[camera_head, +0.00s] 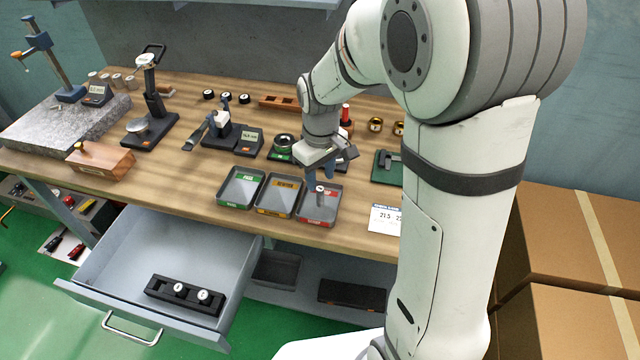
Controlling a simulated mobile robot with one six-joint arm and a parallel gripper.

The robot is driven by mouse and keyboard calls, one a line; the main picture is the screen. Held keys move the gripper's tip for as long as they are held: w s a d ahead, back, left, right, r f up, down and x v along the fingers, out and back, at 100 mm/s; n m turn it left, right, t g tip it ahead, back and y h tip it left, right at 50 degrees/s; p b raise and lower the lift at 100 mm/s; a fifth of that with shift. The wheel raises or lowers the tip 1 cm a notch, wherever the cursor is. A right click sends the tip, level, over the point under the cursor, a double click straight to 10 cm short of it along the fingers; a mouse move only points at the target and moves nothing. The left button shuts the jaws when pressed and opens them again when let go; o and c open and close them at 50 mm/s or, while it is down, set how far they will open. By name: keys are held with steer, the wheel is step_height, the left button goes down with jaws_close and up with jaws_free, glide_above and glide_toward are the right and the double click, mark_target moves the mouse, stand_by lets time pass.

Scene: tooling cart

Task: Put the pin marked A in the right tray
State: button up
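A grey pin (320,198) with a pale marked top shows upright at the red-labelled tray (303,220); its letter is too small to read. My gripper (321,178) points down with its blue fingers right at the pin's top. I cannot tell whether the fingers grip the pin or whether its foot touches the tray floor. The green-labelled tray (223,201) and the yellow-labelled tray (262,210) stand to its left and look empty. Two more white-topped pins (180,289) (204,296) sit in a black rack (156,292) in the open drawer (110,290).
A white card with numbers (385,219) lies right of the trays. Behind them stand a digital gauge (245,139), a ring gauge (284,142) and a green-based fixture (388,168). A wooden box (101,160) and a granite stand (40,125) are at left. The open drawer juts out at front left.

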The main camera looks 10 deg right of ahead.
mark_target(320, 189)
step_height(320, 189, up, 8)
steer(key=f, duration=0.1)
steer(key=s+d+r+m+t, duration=0.1)
steer(key=s+d+m, duration=0.2)
steer(key=s, duration=0.5)
steer(key=s+d+r+m+t, duration=0.1)
steer(key=s+d+m+t, duration=0.1)
steer(key=s, duration=0.7)
steer(key=shift+d+r+m, duration=0.2)
steer(key=shift+d+m, duration=0.7)
steer(key=shift+d, duration=0.1)
